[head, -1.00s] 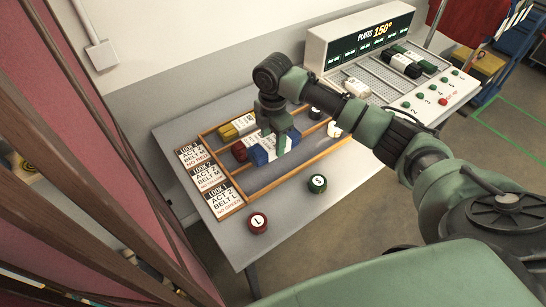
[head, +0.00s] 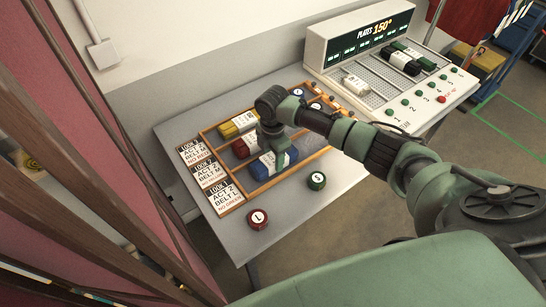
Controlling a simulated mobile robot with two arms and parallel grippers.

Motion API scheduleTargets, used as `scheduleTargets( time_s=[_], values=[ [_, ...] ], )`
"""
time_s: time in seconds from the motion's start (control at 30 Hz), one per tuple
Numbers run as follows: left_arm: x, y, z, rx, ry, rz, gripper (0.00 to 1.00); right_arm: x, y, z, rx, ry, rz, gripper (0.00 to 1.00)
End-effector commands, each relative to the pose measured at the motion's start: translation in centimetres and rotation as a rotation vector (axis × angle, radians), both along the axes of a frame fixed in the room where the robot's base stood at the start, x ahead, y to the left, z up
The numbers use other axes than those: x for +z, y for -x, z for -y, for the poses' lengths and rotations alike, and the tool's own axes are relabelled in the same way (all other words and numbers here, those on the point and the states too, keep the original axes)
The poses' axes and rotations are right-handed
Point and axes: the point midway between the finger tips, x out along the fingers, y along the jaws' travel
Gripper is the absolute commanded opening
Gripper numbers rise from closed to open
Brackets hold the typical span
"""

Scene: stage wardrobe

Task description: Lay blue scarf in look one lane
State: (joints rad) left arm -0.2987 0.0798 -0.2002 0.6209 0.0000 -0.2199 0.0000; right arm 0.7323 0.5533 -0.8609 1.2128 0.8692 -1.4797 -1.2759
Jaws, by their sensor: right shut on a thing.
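The blue scarf (head: 284,161) is a roll with a white label, in the front lane of the wooden rack, beside the look one card (head: 226,196). My right gripper (head: 272,149) comes down over it from above and is shut on it. The fingertips are partly hidden by my wrist. The roll appears level along the lane and low between the rails; I cannot tell if it bears fully on the lane floor. My left gripper is not in view.
A red roll (head: 240,149) lies in the middle lane and a yellow roll (head: 229,130) in the back lane. A red puck (head: 258,219) and a green puck (head: 317,181) stand on the table's front strip. A panel with buttons (head: 440,99) stands at the right.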

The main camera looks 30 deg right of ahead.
Motion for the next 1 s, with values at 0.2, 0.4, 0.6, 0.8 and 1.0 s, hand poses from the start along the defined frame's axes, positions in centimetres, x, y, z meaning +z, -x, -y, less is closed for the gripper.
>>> scheduleTargets(
  time_s=[0.2, 0.4, 0.6, 0.8, 1.0],
  values=[
    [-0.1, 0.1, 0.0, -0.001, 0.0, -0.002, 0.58, -0.1, 0.0, 0.0, 0.0, 0.0, -0.001, 0.71],
    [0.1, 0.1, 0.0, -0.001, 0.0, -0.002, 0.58, 0.2, 0.0, 0.0, 0.0, 0.0, 0.0, 0.71],
    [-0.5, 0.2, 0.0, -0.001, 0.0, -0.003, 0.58, 2.8, -0.1, 0.0, 0.001, -0.001, 0.004, 0.71],
    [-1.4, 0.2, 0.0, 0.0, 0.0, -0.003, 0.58, 7.1, -0.2, 0.0, 0.001, -0.002, 0.005, 0.71],
    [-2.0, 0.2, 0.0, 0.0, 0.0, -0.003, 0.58, 10.6, -0.1, 0.0, -0.001, -0.001, 0.003, 0.71]
  ],
)
